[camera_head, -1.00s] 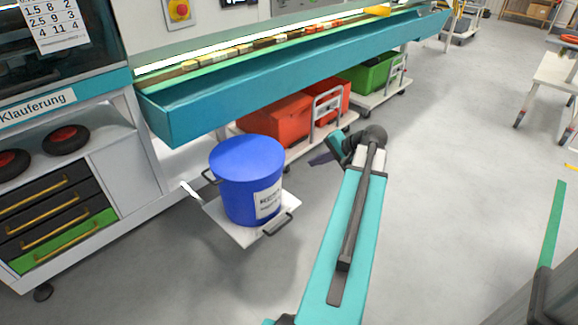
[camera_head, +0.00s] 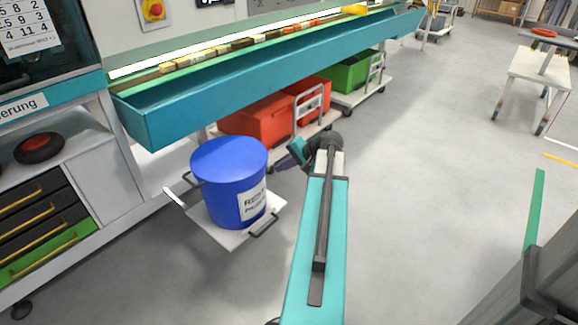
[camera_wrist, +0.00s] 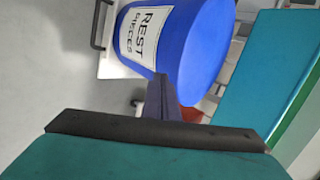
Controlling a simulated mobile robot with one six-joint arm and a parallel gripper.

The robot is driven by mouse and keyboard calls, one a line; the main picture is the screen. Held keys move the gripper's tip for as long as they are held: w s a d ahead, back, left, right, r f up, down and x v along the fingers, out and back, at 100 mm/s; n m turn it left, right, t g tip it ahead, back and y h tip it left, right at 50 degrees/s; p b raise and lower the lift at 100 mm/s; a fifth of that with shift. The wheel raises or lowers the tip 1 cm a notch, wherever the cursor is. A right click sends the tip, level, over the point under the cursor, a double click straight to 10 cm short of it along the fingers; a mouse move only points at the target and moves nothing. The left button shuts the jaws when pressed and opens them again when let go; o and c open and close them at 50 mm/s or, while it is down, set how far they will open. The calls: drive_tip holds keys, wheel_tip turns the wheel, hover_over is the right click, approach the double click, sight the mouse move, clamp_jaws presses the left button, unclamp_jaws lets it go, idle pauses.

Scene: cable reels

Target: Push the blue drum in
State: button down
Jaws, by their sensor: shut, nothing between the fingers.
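The blue drum (camera_head: 228,180) stands upright on a white wheeled board (camera_head: 226,235) with dark handles, partly out in front of the teal bench. In the wrist view the drum (camera_wrist: 185,45) shows large at the top centre, with a white label reading "REST PIECES". My gripper (camera_head: 283,162) is just right of the drum in the head view, small and partly hidden by my arm. In the wrist view my gripper (camera_wrist: 160,95) is shut and empty, its tips close to the drum's side. I cannot tell whether they touch it.
Red crates (camera_head: 262,120) and a green crate (camera_head: 355,72) stand on trolleys under the teal trough (camera_head: 260,75). A drawer cabinet (camera_head: 40,220) stands at the left. The grey floor (camera_head: 430,150) to the right is open.

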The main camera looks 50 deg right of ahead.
sight(264, 167)
drive_tip(key=shift+w+a+f+b, duration=0.15)
drive_tip(key=shift+w+b, duration=0.1)
drive_tip(key=shift+w, duration=0.85)
drive_tip(key=shift+w+a+f+b, duration=0.1)
drive_tip(key=shift+w+b, duration=0.15)
drive_tip(key=shift+w, duration=0.85)
drive_tip(key=shift+r, duration=0.1)
